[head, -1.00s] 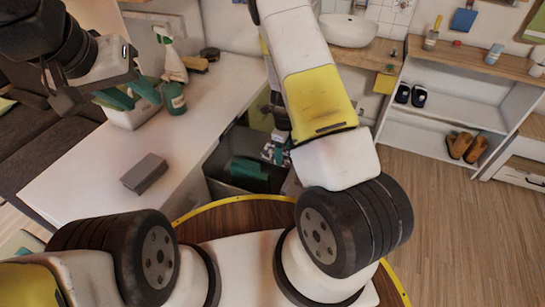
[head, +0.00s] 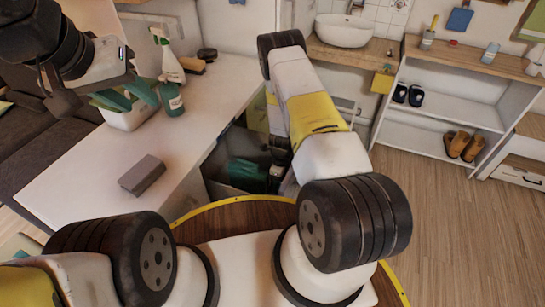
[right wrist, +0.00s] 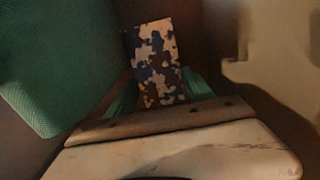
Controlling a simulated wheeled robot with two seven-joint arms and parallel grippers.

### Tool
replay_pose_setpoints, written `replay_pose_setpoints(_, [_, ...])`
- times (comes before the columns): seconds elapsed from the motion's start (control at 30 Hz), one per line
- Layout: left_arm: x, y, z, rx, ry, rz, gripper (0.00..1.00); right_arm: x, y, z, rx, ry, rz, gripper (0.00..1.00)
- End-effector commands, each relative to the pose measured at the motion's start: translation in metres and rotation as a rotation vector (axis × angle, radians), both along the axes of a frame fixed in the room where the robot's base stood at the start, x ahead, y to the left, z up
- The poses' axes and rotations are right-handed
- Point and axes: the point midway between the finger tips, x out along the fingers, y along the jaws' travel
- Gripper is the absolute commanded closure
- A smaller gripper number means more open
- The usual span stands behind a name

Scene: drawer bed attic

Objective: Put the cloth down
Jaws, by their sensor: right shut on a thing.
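The camouflage-patterned cloth (right wrist: 153,45) shows in the right wrist view, hanging flat between the green fingers of my right gripper (right wrist: 158,88), which is shut on it. In the head view my right gripper (head: 279,152) is low at the open dark compartment (head: 222,188) beside the counter, largely behind my arm, and the cloth is hidden. I cannot tell whether the cloth touches the compartment.
A dark green thing (head: 246,172) lies in the compartment; a green surface (right wrist: 60,65) is close at left in the wrist view. The counter (head: 95,160) holds a grey block (head: 142,175), spray bottles (head: 172,97) and a brush (head: 190,66). A shoe shelf (head: 440,115) stands right; the floor before it is clear.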

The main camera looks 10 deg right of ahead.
Motion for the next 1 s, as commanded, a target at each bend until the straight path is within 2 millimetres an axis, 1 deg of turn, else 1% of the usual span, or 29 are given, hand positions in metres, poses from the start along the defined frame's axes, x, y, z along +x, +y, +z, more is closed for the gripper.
replay_pose_setpoints(0.3, [0.000,0.000,0.000,0.000,0.000,0.000,0.64,0.001,0.000,-0.003,-0.001,-0.001,0.000,0.85])
replay_pose_setpoints(0.33, [0.000,0.000,0.000,0.000,0.000,0.000,0.64,0.001,0.000,-0.003,-0.001,-0.001,0.000,0.37])
replay_pose_setpoints(0.43, [0.000,0.000,0.000,0.000,0.000,0.000,0.64,0.001,0.000,-0.003,-0.001,-0.001,0.000,0.18])
replay_pose_setpoints(0.77, [0.000,0.000,0.000,0.000,0.000,0.000,0.64,0.001,0.000,-0.001,0.000,-0.001,0.000,0.17])
replay_pose_setpoints(0.87, [0.000,0.000,0.000,0.000,0.000,0.000,0.64,0.001,0.000,0.006,0.000,-0.002,0.001,0.17])
replay_pose_setpoints(0.97, [0.000,0.000,0.000,0.000,0.000,0.000,0.64,0.002,0.000,0.022,-0.001,-0.003,0.001,0.17])
replay_pose_setpoints(1.0, [0.000,0.000,0.000,0.000,0.000,0.000,0.64,0.002,0.000,0.030,-0.001,-0.004,0.001,0.17])
